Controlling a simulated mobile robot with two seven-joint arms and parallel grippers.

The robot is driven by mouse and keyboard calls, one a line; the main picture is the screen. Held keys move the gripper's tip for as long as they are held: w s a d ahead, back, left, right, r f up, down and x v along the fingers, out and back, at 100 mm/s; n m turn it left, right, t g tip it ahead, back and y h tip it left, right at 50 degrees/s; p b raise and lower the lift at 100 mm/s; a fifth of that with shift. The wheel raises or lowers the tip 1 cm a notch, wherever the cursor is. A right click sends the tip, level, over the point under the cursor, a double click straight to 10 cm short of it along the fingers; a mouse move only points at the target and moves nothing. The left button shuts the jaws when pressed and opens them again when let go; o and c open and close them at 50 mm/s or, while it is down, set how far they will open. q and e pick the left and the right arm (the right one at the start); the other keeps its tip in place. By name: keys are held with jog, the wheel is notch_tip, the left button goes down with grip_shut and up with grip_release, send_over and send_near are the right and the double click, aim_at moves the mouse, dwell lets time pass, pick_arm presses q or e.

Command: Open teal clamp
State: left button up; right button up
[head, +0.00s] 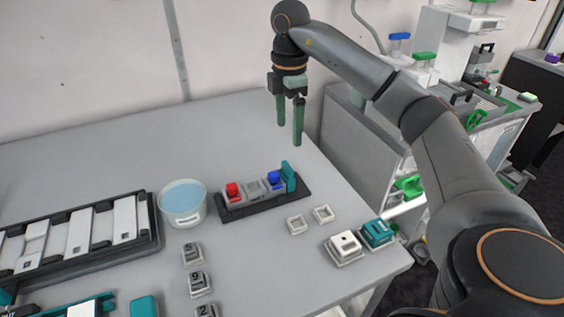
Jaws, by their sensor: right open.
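A teal clamp (288,175) stands upright at the right end of a dark base (299,195). The base holds a grey block with a red key (233,190) and a blue key (276,179) on top. The clamp looks close against the block's right end; I cannot tell whether it touches. My right gripper (290,134) is open and empty, with its green fingers pointing down. In the picture it is above the clamp and apart from it. My left gripper is not in view.
A round container of blue liquid (183,203) stands left of the base. A black rack with white pieces (83,230) lies at the left. Several small keycaps (344,246) lie in front, one teal (377,233). The table behind the base is clear; its right edge is near.

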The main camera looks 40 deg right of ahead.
aim_at(288, 166)
notch_tip(288, 166, down, 11)
jog(key=shift+f, duration=0.1)
jog(key=shift+c, duration=0.2)
grip_shut()
dwell(0.7)
